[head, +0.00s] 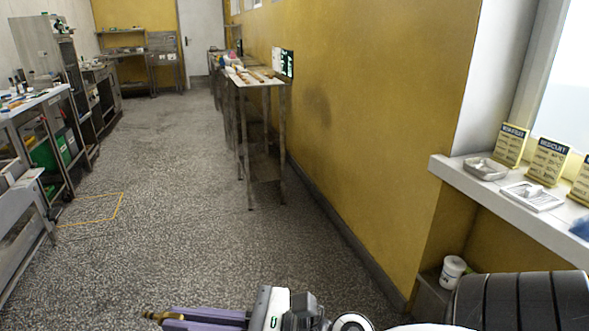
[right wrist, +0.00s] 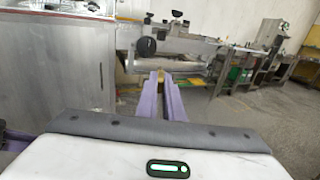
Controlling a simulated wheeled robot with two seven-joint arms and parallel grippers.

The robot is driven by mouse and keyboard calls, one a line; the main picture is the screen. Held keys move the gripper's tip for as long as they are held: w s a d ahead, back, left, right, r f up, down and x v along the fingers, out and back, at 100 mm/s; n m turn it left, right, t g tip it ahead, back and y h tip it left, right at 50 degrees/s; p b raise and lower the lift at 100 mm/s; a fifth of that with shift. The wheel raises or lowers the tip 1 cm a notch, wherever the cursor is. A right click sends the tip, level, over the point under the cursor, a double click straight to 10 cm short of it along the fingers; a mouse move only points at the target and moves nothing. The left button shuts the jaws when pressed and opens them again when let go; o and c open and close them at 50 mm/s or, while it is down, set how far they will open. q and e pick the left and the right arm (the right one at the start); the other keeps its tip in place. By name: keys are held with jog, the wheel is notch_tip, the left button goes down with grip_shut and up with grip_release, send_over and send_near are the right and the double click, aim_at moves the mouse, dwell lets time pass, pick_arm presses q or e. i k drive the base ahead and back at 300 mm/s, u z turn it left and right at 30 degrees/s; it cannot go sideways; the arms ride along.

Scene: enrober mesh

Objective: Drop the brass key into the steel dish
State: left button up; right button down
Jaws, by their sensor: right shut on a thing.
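My right gripper (head: 190,318) is at the bottom of the head view, its purple fingers pointing left. It is shut on the brass key (head: 152,314), whose end sticks out past the fingertips. In the right wrist view a small brass-coloured bit (right wrist: 160,76) shows between the purple fingers. The steel dish (head: 485,168) sits on the white window sill at the right of the head view, well apart from the gripper. My left gripper does not show in the head view; a purple piece at the left edge of the right wrist view is too cut off to identify.
The window sill (head: 520,215) also bears several yellow signs (head: 511,145) and a white pad (head: 532,196). A white tub (head: 453,270) stands below it. A narrow table (head: 255,84) stands along the yellow wall. The floor (head: 180,190) in the middle is clear.

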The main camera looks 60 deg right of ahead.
aim_at(486, 172)
jog(key=z, duration=2.9)
